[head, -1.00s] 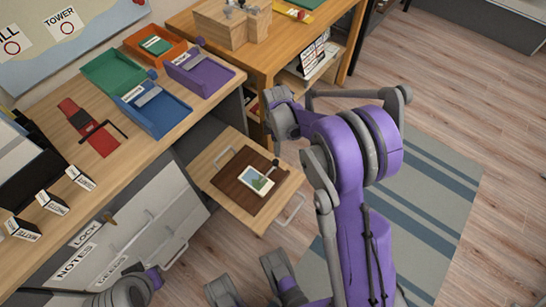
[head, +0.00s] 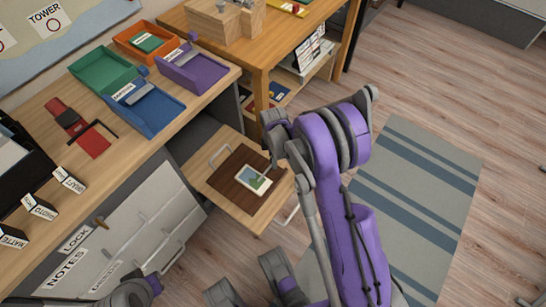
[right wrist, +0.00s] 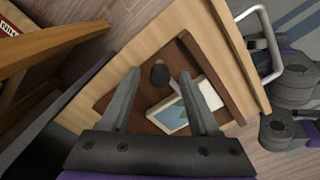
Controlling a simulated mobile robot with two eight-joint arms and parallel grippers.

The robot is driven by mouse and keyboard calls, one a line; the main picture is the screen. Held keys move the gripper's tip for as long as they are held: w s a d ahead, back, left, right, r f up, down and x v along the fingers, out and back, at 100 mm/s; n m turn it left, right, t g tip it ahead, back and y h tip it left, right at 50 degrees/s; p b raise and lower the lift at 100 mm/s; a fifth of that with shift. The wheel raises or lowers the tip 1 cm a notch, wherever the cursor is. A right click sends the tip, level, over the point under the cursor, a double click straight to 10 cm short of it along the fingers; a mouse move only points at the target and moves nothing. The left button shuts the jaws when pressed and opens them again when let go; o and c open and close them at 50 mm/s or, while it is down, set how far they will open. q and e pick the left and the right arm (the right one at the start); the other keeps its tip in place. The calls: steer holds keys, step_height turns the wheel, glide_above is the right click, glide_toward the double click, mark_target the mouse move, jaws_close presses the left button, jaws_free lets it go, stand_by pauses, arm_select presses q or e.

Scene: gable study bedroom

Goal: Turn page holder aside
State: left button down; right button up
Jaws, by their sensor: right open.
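A brown board (head: 240,198) lies on the pulled-out wooden shelf, with a photo card (head: 253,179) on it. In the right wrist view a dark round knob (right wrist: 158,74), which looks like part of the page holder, stands by the card (right wrist: 180,108). My right gripper (right wrist: 159,73) is open. Its two fingers appear on either side of the knob, with gaps between; I cannot tell their height over it. In the head view my right wrist hides most of the knob. The fingers of my left gripper are not in view.
The pull-out shelf (head: 215,190) has metal handles at its sides. The desk (head: 125,165) carries green, orange, blue (head: 152,112) and purple (head: 195,72) trays and a red item (head: 93,142). A wooden table (head: 260,50) stands behind. A striped rug (head: 425,190) lies on the floor.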

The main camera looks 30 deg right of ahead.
steer(key=shift+c, duration=0.4)
jaws_close()
stand_by(0.9)
